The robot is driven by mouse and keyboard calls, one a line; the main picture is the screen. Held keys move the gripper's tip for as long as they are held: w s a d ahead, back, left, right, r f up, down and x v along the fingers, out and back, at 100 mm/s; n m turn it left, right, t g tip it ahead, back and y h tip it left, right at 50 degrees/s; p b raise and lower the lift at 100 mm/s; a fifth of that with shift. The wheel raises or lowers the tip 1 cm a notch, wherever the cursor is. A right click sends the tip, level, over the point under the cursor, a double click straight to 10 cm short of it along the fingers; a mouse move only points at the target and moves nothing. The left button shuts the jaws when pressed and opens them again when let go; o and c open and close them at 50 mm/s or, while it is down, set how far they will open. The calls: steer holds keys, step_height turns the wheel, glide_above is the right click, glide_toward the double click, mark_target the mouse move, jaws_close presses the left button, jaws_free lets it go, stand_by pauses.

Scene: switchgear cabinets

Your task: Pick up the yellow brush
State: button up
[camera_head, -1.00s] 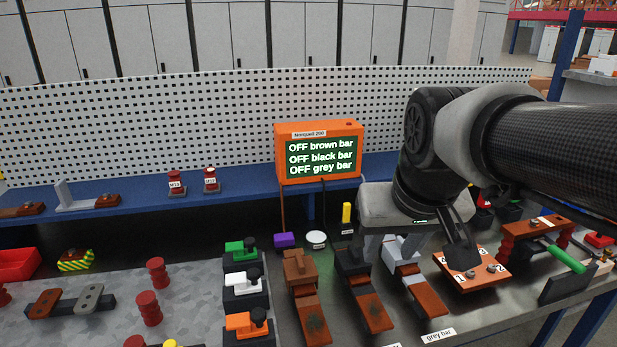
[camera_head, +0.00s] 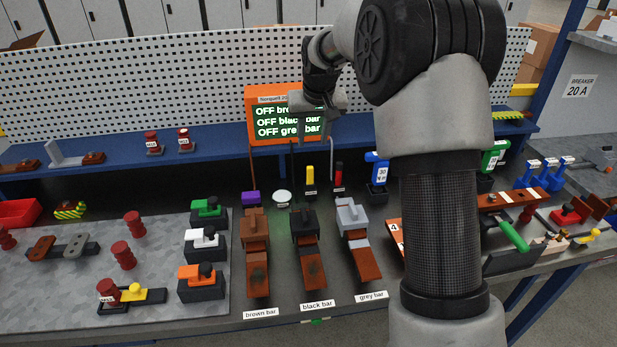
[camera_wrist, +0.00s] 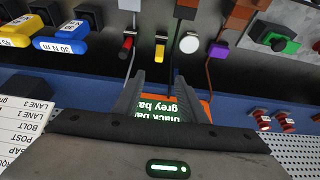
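A slim yellow upright piece (camera_head: 310,176) stands on the bench behind the black bar's unit, with a small label at its foot. I take it as the yellow brush, but bristles cannot be made out. In the wrist view the yellow piece (camera_wrist: 160,50) shows just beyond the gap between my fingers. My gripper (camera_head: 322,106) is up in front of the orange tester, above and behind the yellow piece and apart from it. In the wrist view my gripper (camera_wrist: 160,80) has its two fingers spread with nothing between them.
A red upright piece (camera_head: 338,176) stands close right of the yellow one. A white disc (camera_head: 282,197) and a purple block (camera_head: 251,198) lie to the left. The orange tester (camera_head: 253,95) stands behind, with cables. Brown, black and grey bar units stand in front.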

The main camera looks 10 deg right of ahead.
mark_target(311, 168)
steer(key=p+x, duration=0.1)
steer(key=x, duration=1)
steer(key=shift+f, duration=0.2)
steer(key=p+x, duration=0.1)
steer(key=x, duration=0.4)
steer(key=shift+s+d+f, duration=0.15)
steer(key=shift+s+f, duration=0.05)
jaws_close()
